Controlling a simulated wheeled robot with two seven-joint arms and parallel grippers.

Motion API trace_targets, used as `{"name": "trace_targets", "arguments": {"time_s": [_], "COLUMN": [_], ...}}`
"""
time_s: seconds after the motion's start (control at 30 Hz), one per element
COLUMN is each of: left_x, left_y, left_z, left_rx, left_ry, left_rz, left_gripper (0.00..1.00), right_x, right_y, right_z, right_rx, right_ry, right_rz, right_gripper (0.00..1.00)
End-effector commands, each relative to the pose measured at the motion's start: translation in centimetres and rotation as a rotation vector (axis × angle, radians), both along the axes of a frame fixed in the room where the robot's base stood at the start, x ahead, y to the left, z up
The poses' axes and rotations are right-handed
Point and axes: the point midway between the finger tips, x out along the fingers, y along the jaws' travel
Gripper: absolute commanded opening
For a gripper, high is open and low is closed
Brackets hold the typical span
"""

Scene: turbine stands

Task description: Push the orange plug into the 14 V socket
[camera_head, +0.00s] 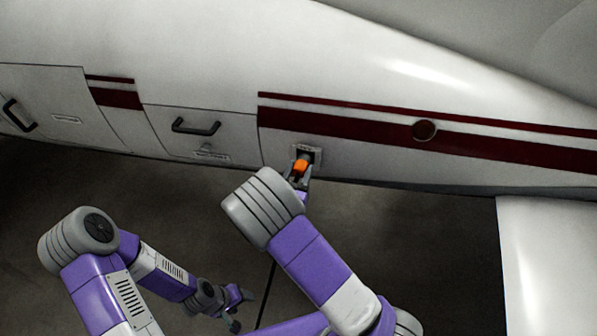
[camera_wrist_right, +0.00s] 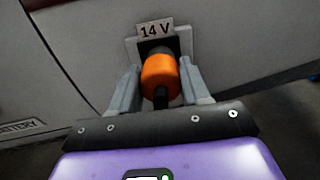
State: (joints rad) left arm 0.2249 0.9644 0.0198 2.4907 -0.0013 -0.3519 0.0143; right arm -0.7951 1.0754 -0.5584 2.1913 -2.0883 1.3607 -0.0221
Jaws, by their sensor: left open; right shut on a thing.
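The orange plug (camera_head: 300,166) is at the socket in the aircraft's side, and it also shows in the right wrist view (camera_wrist_right: 160,78). My right gripper (camera_head: 299,175) is shut on the plug, with one finger on each side of it in the wrist view (camera_wrist_right: 160,80). The plug's dark front end reaches the opening of the 14 V socket (camera_wrist_right: 186,44); how deep it sits is hidden. The label "14 V" (camera_wrist_right: 155,29) is above the opening. My left gripper (camera_head: 243,308) is open and empty, low over the dark floor, away from the plug.
The white fuselage (camera_head: 400,60) with dark red stripes runs across the view. Two panels with dark handles (camera_head: 196,126) (camera_head: 18,115) are left of the socket. A dark cable (camera_head: 267,290) hangs below the right gripper. A white wing-like surface (camera_head: 548,260) is at the right.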

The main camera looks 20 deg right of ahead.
Motion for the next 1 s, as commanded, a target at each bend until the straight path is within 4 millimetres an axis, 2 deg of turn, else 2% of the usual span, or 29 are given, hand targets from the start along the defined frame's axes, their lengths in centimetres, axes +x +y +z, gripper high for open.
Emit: {"name": "trace_targets", "arguments": {"time_s": [0.2,0.23,0.4,0.6,0.7,1.0], "left_x": [0.00,0.00,0.01,0.00,0.00,0.00], "left_y": [0.00,0.00,0.00,-0.01,0.00,0.00], "left_z": [0.02,0.02,0.02,0.01,0.01,0.02], "left_rx": [0.000,0.000,0.000,0.000,0.000,0.000], "left_ry": [0.000,0.000,0.000,0.000,0.000,0.000], "left_rz": [0.000,0.000,0.000,0.000,0.000,0.000], "left_gripper": [0.60,0.60,0.60,0.60,0.60,0.60], "right_x": [0.36,0.36,0.27,0.19,0.17,-0.07], "right_y": [-0.38,-0.38,-0.28,-0.20,-0.18,0.01], "right_z": [0.59,0.59,0.45,0.34,0.30,0.25], "right_rx": [-0.005,-0.005,-0.004,-0.003,-0.003,-0.002], "right_ry": [-0.018,-0.018,-0.014,-0.010,-0.009,-0.007], "right_rz": [-0.006,-0.007,-0.005,-0.004,-0.003,-0.002], "right_gripper": [0.00,0.50,0.76,0.76,0.85,0.85]}}
